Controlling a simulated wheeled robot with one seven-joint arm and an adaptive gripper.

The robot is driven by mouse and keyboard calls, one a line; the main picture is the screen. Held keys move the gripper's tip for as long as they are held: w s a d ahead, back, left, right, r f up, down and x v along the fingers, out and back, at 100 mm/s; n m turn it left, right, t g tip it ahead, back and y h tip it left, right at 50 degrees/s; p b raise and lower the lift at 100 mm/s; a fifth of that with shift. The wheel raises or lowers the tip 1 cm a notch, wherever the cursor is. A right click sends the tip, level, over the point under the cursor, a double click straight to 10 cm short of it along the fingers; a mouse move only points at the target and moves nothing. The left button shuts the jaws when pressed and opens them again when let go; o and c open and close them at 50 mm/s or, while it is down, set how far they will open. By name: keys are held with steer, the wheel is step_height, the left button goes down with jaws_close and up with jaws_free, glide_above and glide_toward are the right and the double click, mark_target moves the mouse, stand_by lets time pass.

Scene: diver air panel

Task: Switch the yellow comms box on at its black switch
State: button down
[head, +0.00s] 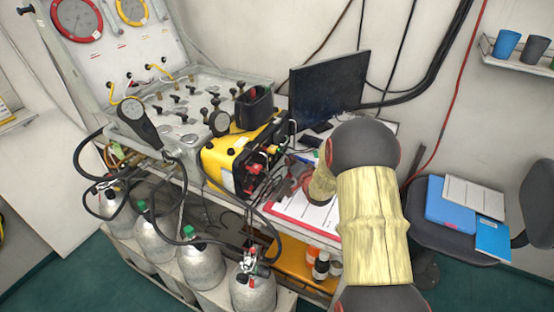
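The yellow comms box (228,152) sits on the bench in the middle of the head view. Its dark front panel faces right and carries red and black fittings and cables. I cannot single out its black switch among them. My arm comes in from the lower right and bends toward the box. My gripper (293,184) is small in view, just right of the box's front panel, above the papers. The wrist and dark parts partly hide its fingers, so I cannot tell whether it is open or touches the box.
An air panel with gauges and valves (185,105) stands behind left. A dark monitor (328,88) stands behind my arm. A clipboard (305,212) lies at the bench's front edge. Black hoses loop left of the box, above several grey cylinders (203,262). A chair holding blue folders (452,207) is at right.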

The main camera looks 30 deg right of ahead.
steer(key=shift+s+d+r+p, duration=0.1)
steer(key=shift+s+d+p, duration=0.25)
steer(key=shift+s, duration=0.3)
steer(key=shift+s+d+r+p, duration=0.1)
steer(key=shift+s+d, duration=0.3)
steer(key=shift+s, duration=0.25)
